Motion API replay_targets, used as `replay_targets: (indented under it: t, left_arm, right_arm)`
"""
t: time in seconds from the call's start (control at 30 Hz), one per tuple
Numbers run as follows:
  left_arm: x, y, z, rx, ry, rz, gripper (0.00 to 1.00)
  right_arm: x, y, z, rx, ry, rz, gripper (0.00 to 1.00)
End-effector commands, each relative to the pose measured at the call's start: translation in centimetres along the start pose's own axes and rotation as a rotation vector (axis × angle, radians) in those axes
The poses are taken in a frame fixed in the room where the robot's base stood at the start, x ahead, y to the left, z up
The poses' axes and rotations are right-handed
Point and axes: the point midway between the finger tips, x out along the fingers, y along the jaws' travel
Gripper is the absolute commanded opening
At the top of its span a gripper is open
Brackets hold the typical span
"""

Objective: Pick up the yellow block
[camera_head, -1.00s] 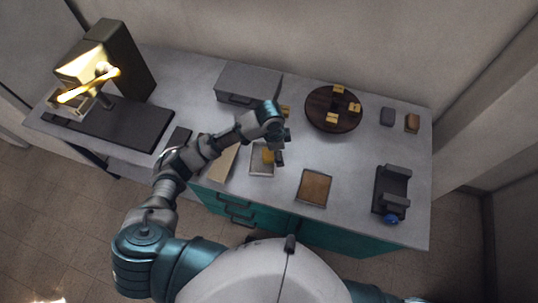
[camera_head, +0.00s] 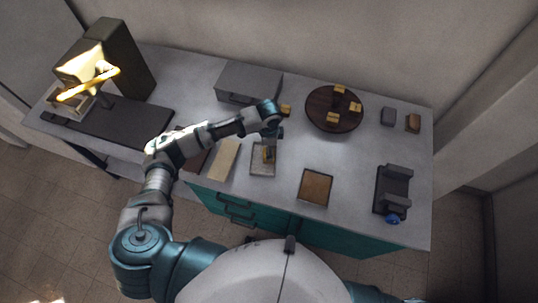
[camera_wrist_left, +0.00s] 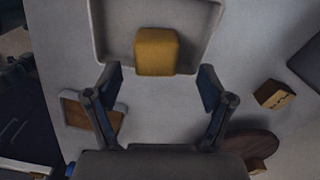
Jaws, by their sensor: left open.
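The yellow block (camera_wrist_left: 156,52) lies in a shallow light grey tray (camera_wrist_left: 99,40) in the left wrist view. In the head view the yellow block (camera_head: 266,157) is small and partly hidden by my left gripper (camera_head: 270,146), and the tray (camera_head: 262,174) rests on the table. My left gripper (camera_wrist_left: 158,74) is open and empty. Its fingers spread wider than the block, which shows just beyond the gap between the tips. I cannot tell how high the gripper is above the block. My right gripper is not in view.
A dark round turntable (camera_head: 318,104) with several yellow blocks stands behind to the right. Another yellow block (camera_head: 285,110) lies beside a grey box (camera_head: 245,80). A wooden-bottomed tray (camera_head: 315,187), a pale board (camera_head: 223,160) and a dark holder (camera_head: 392,190) are nearby.

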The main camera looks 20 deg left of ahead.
Motion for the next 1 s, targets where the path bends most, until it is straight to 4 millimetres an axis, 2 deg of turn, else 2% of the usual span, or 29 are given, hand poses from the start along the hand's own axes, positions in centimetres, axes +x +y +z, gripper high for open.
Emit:
replay_targets:
  t: [0.4,0.67,0.93,0.97,1.0]
  left_arm:
    - [5.1,0.4,0.1,0.000,0.000,0.000,0.81]
    - [5.4,0.4,0.1,0.001,0.001,-0.001,0.81]
    - [5.4,0.4,0.1,0.001,0.001,-0.001,0.16]
    - [5.4,0.4,0.1,0.000,0.001,-0.001,0.15]
    - [5.4,0.4,0.1,0.001,0.001,-0.001,0.09]
  right_arm:
    - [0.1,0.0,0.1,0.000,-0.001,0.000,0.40]
    - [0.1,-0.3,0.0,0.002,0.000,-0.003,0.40]
    - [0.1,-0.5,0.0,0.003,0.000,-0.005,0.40]
    - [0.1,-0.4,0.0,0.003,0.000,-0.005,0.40]
    - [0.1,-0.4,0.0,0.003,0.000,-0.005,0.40]
